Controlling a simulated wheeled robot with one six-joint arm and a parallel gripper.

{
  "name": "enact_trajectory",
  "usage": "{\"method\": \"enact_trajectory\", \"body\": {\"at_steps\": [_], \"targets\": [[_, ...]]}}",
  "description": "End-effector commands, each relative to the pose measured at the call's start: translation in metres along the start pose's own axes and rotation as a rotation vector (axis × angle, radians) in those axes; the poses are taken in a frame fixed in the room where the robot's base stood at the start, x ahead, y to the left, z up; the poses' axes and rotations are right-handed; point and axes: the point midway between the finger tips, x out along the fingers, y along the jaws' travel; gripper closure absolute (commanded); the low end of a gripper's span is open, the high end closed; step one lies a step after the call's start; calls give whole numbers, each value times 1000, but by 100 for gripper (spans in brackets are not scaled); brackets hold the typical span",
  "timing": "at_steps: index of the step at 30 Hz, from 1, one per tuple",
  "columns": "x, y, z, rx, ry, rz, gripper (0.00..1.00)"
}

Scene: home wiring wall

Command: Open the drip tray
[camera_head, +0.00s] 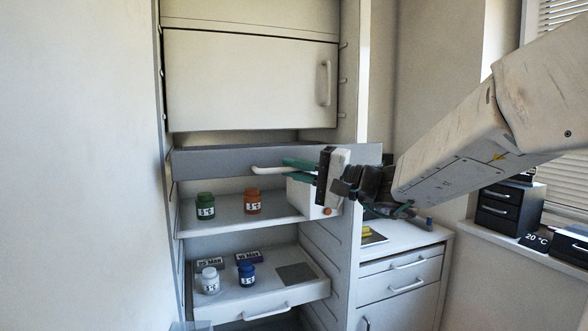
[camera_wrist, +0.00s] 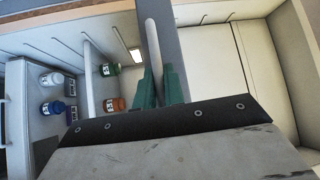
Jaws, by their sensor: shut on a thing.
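The drip tray has a wide grey front panel (camera_head: 220,162) below the closed upper door in the head view. The panel reaches past the cabinet's right side, so the tray appears drawn out. In the wrist view the grey front (camera_wrist: 171,50) runs beside a pale, empty-looking interior (camera_wrist: 205,60). Its white bar handle (camera_head: 266,170) also shows in the wrist view (camera_wrist: 152,42). My gripper (camera_head: 292,166) has green fingers, closed around the right part of the handle. The fingers also show in the wrist view (camera_wrist: 160,85); they hide the handle's held part.
Below, a shelf (camera_head: 228,224) holds a green jar (camera_head: 205,206) and an orange jar (camera_head: 252,201). Lower down, an extended drawer (camera_head: 262,301) carries a white jar (camera_head: 210,281) and a blue jar (camera_head: 246,274). A white counter (camera_head: 405,238) stands to the right.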

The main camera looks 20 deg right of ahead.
Motion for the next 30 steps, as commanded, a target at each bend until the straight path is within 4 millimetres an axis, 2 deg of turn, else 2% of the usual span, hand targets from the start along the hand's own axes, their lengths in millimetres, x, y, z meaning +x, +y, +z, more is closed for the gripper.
{"method": "enact_trajectory", "body": {"at_steps": [4,5,6,7,17,30], "targets": [[-1,1,-1,1,2,2,100],[-1,1,-1,1,2,2,81],[0,1,-1,1,2,2,70],[0,1,-1,1,2,2,68],[-4,0,-1,-1,1,1,68],[-69,0,-1,-1,5,1,68]]}}
